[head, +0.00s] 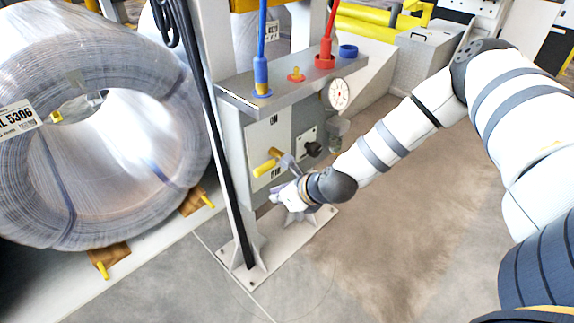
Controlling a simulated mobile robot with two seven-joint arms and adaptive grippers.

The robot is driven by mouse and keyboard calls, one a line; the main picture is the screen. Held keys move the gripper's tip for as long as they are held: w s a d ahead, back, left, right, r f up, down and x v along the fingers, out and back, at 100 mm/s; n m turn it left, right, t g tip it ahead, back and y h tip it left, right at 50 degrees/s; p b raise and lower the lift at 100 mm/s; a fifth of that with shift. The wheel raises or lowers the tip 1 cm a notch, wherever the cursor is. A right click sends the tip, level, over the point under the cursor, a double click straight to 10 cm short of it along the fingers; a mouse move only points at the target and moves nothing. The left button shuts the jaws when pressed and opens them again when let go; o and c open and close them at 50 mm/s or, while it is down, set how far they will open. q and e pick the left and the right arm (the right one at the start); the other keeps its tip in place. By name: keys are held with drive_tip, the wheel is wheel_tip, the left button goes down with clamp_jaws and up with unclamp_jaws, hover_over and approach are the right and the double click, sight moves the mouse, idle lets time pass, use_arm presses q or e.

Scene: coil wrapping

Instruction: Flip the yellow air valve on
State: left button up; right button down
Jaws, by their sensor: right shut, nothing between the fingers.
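The yellow air valve handle (265,167) sticks out to the left from the front panel (262,135) of the grey control box. My right gripper (276,197) is shut and empty, just below and slightly right of the handle. It is close to the panel's lower part. I cannot tell whether it touches the valve. Part of the panel's lower label is hidden behind the valve and my gripper. My left gripper is not in view.
A large wrapped coil (130,150) stands at the left. A black hose hangs down the post (213,120) left of the box. A pressure gauge (338,94), a black knob (313,149) and blue and red fittings (325,62) crowd the box. Open floor (400,230) lies right.

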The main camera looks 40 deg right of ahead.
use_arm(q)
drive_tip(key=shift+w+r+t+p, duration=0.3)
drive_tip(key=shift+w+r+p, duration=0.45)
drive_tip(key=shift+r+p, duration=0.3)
use_arm(e)
drive_tip(key=r, duration=0.1)
drive_tip(key=w+r, duration=0.2)
drive_tip(key=shift+r, duration=0.4)
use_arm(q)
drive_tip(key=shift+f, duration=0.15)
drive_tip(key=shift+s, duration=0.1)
